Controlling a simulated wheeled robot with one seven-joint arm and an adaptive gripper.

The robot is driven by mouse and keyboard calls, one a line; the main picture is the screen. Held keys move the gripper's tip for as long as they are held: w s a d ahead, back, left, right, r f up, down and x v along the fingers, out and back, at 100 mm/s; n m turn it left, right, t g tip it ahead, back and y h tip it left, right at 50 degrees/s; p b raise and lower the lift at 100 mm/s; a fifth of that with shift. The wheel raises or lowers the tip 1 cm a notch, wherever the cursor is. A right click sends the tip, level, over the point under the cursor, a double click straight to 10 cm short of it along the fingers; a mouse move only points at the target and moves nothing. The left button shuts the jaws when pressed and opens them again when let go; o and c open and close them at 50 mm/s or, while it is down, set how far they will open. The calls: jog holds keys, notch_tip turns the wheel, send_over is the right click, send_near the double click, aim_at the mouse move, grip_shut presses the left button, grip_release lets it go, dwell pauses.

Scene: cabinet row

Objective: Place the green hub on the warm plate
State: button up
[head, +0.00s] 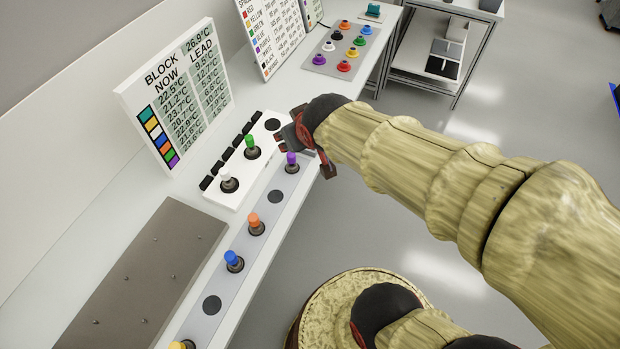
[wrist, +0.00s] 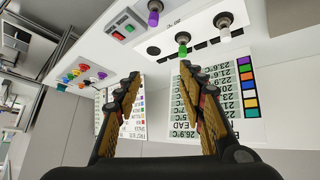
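The green hub (head: 250,142) stands upright in a dark round seat on a white panel (head: 231,205), between a white hub (head: 229,176) and an empty dark spot (head: 272,125). In the wrist view the green hub (wrist: 183,40) is beyond the fingertips, right of centre. My gripper (head: 297,139) is right of the green hub in the head view, near the purple hub. In the wrist view my gripper (wrist: 160,78) has its fingers wide apart with nothing between them. No plate is clearly marked as warm; a small temperature label on the white panel is unreadable.
A grey strip (head: 262,207) holds purple (head: 291,160), orange (head: 255,222) and blue hubs (head: 234,259), with empty dark spots between. A bare metal plate (head: 150,265) lies at front left. A temperature board (head: 180,95) stands behind. A far tray (head: 333,61) holds several coloured knobs.

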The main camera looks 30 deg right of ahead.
jog(key=s+a+r+g, duration=0.1)
jog(key=s+a, duration=0.1)
jog(key=s, duration=0.5)
jog(key=s+a+r+g+y, duration=0.1)
jog(key=s+a+r, duration=0.1)
jog(key=s, duration=0.6)
jog(key=shift+a+r, duration=0.2)
jog(key=shift+a, duration=0.05)
